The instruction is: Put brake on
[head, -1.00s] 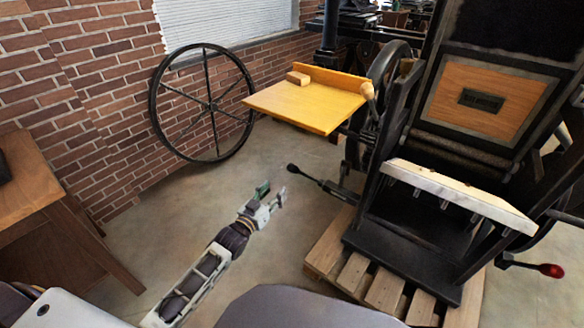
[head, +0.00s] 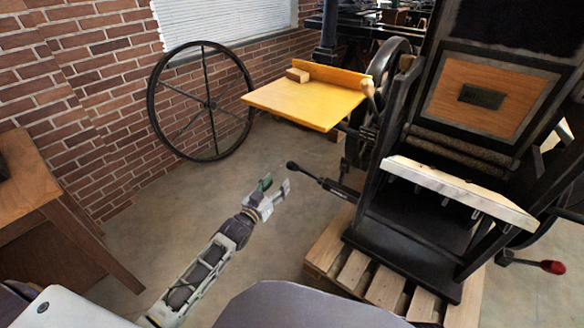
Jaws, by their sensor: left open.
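A black hand press (head: 420,240) stands on a wooden pallet at the right in the head view. A black lever with a dark knob (head: 292,166) sticks out to the left from its lower side. A second lever with a red knob (head: 552,267) sticks out at its lower right. I cannot tell from the labels which one is the brake. My left gripper (head: 276,187) is open and empty, a little below and left of the dark knob, apart from it in the picture. My right gripper is not in view.
A yellow wooden feed board (head: 305,103) juts out left of the press above the dark-knobbed lever. A large spoked wheel (head: 203,102) leans on the brick wall. A wooden table (head: 35,185) stands at the left. The floor (head: 180,215) between is clear.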

